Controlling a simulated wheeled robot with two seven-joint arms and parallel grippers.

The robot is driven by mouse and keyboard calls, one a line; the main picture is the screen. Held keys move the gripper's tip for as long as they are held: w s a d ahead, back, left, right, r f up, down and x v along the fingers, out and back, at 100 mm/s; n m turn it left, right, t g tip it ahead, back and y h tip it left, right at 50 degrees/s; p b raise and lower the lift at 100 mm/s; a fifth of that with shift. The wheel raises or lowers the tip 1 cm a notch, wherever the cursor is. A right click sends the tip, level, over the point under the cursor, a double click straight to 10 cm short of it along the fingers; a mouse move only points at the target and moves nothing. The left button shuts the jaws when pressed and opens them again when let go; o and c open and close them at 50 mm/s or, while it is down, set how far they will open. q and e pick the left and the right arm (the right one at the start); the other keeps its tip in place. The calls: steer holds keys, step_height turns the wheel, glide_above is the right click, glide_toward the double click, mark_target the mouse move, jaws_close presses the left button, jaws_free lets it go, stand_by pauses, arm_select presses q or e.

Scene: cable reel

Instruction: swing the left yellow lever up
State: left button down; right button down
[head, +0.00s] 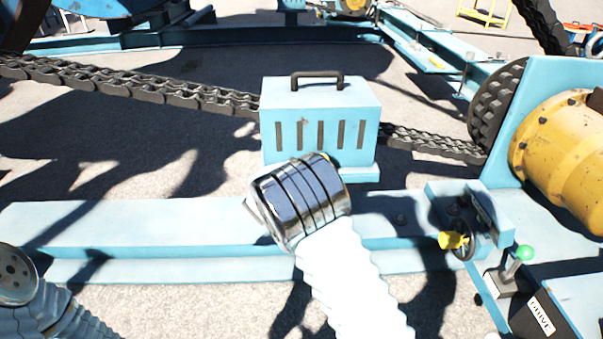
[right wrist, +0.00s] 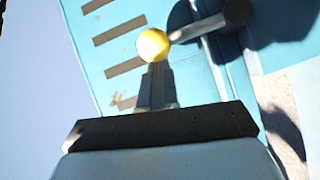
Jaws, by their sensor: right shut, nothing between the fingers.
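A lever with a yellow ball knob (right wrist: 153,44) shows in the right wrist view. Its grey rod (right wrist: 200,27) runs right and slightly up to a dark round end (right wrist: 238,12) by the light blue slotted box (right wrist: 112,22). My right gripper (right wrist: 156,68) is shut and empty. Its fingertips overlap the knob's lower edge; I cannot tell whether they touch it. In the head view my chrome right wrist hides the gripper and most of the lever in front of the box (head: 320,100). My left arm shows at the lower left, its gripper out of view.
A heavy chain (head: 150,88) passes behind the box. A light blue beam (head: 130,225) runs below it. At right are a yellow handle (head: 453,240) on a dark wheel, a green-knobbed lever (head: 525,253) and a yellow drum (head: 560,150).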

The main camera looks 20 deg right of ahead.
arm_select(q)
steer(key=shift+f, duration=0.25)
arm_select(e)
steer(key=shift+d+r, duration=0.15)
steer(key=shift+d, duration=0.15)
steer(key=shift+s+d, duration=0.1)
